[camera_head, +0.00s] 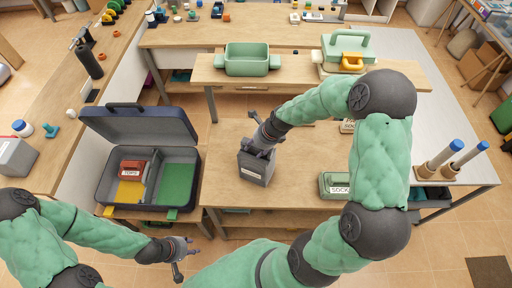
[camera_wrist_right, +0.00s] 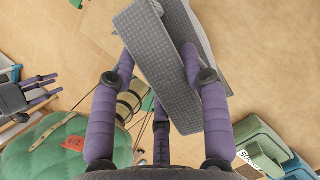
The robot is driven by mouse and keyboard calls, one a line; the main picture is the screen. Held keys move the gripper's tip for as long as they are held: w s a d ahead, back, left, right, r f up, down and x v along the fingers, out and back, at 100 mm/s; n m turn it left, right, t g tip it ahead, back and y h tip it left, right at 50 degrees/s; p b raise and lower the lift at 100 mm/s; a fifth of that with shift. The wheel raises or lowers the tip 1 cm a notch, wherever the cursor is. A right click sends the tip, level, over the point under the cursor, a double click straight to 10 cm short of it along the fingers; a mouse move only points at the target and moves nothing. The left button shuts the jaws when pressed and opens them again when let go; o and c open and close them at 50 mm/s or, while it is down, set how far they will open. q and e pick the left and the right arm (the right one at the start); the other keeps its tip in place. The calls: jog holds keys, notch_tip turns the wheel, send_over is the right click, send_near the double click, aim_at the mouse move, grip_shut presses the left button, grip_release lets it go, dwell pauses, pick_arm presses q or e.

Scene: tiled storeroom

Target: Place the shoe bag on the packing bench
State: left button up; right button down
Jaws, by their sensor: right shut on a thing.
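The shoe bag, a dark grey box-like bag with a white label (camera_head: 256,168), is over the front left part of the wooden packing bench (camera_head: 225,140). My right gripper (camera_head: 262,145) is shut on its upper part. In the right wrist view the grey textured bag (camera_wrist_right: 165,75) sits between the purple fingers. I cannot tell whether its underside touches the bench. The label is too small to read surely. My left gripper (camera_head: 182,258) is open and empty, low in front of the bench and the suitcase.
An open suitcase (camera_head: 105,170) at left holds a red labelled pack (camera_head: 132,168), a yellow piece and a green piece. A green bin (camera_head: 247,60) stands on the raised shelf behind.

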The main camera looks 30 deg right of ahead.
jog(key=c, duration=0.6)
grip_release()
jog(key=shift+f, duration=0.1)
jog(key=p+v, duration=0.2)
jog(key=v, duration=1)
jog(key=shift+w, duration=0.1)
